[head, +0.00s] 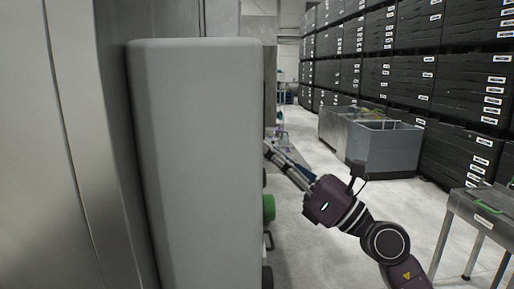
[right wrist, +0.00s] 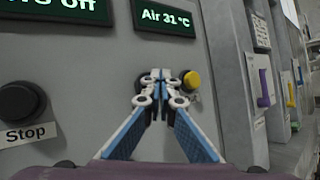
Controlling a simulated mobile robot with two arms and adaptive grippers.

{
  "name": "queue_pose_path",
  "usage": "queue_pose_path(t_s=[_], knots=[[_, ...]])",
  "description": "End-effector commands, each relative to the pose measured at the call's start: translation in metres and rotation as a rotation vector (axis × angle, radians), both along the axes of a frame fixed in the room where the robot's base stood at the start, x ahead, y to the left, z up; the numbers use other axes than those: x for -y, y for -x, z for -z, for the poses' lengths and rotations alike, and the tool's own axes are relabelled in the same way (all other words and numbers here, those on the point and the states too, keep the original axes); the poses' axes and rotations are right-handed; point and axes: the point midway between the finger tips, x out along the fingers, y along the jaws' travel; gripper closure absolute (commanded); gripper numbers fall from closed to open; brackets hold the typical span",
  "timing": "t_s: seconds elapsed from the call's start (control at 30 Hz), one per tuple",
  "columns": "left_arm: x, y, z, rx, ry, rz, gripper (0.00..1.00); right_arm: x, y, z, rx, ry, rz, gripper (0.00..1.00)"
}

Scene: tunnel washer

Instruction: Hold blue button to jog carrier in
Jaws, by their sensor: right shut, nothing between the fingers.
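No blue button shows in either view. My right gripper (right wrist: 160,78) is shut and empty in the right wrist view. Its tips are at or just in front of a grey control panel (right wrist: 100,75), covering a small spot there. A dark round part (right wrist: 143,80) peeks out left of the tips, its colour unclear. A yellow button (right wrist: 191,80) is just right of the tips. In the head view the right gripper (head: 270,150) points at the panel side of the grey housing (head: 200,150), whose face is hidden. My left gripper is out of view.
A green part (head: 268,207) sticks out below my gripper. A grey bin (head: 383,147), black crates (head: 400,75) and a metal table (head: 485,212) stand right.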

Motion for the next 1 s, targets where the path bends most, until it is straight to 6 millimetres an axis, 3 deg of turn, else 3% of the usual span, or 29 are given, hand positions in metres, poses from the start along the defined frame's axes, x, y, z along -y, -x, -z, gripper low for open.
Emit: queue_pose_path(t_s=[0.7,1.0], knots=[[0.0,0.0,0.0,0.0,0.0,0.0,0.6,-0.001,0.0,0.0,-0.001,0.0,-0.002,1.0],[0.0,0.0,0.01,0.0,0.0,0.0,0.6,0.012,0.0,0.003,-0.001,0.003,0.0,1.0]])
